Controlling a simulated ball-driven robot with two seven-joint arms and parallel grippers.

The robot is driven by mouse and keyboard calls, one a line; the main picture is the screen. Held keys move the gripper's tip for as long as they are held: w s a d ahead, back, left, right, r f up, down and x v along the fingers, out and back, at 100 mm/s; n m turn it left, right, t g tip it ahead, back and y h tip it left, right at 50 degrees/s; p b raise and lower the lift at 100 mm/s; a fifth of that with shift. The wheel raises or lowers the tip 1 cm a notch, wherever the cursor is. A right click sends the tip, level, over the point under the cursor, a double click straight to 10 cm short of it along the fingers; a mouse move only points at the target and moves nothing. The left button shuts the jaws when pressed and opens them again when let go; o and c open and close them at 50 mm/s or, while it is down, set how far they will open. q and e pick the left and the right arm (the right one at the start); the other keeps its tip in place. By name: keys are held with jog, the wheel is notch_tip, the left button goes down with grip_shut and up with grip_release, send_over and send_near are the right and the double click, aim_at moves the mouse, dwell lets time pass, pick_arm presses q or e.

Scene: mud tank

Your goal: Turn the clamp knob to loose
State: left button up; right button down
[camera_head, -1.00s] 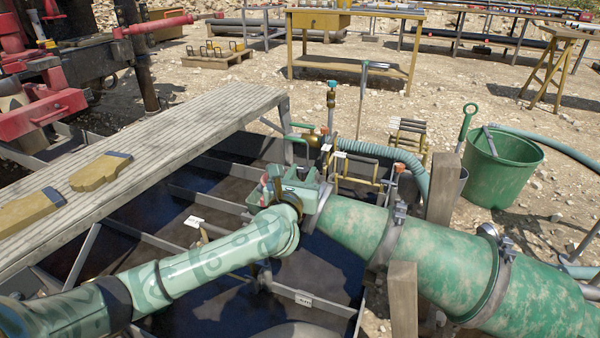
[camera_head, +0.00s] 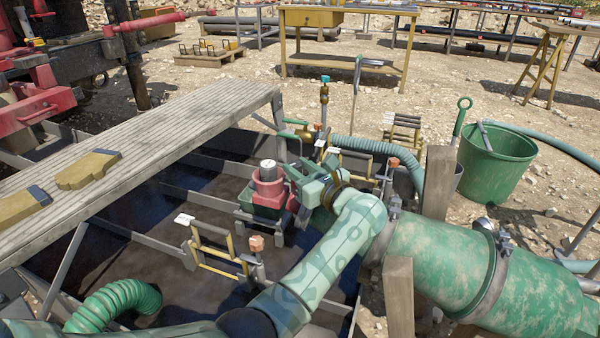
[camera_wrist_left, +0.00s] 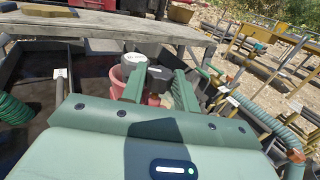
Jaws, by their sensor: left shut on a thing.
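My left gripper (camera_head: 300,182) is at the right side of a red pump-like unit (camera_head: 267,188) with a pale-topped dark cap (camera_head: 268,168). In the left wrist view its two green fingers (camera_wrist_left: 159,86) stand apart with a dark grey, knob-like piece (camera_wrist_left: 158,74) between them, beside the red unit (camera_wrist_left: 118,78). I take this piece to be the clamp knob; the fingers hide much of it, and its turn position cannot be read. My right gripper is not in view.
A grey plank (camera_head: 150,135) spans the tank at left. A green ribbed hose (camera_head: 115,303) lies at lower left. An orange-topped post (camera_head: 256,243) and yellow rack (camera_head: 215,250) stand in the tank. A large green pipe (camera_head: 440,255) and wooden post (camera_head: 437,180) stand close at right.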

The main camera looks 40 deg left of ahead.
pick_arm(q)
jog(key=n+g, duration=0.1)
jog(key=g, duration=0.1)
jog(key=shift+w+d+n+g+y, duration=0.1)
jog(key=shift+w+n+g+y, duration=0.05)
jog(key=shift+n+g+y, duration=0.2)
jog(key=shift+n+g, duration=0.35)
jog(key=shift+g, duration=0.3)
jog(key=shift+w+n+g, duration=0.1)
jog(key=shift+n+g, duration=0.4)
jog(key=shift+g, duration=0.1)
jog(key=o, duration=1)
jog(key=shift+c, duration=0.2)
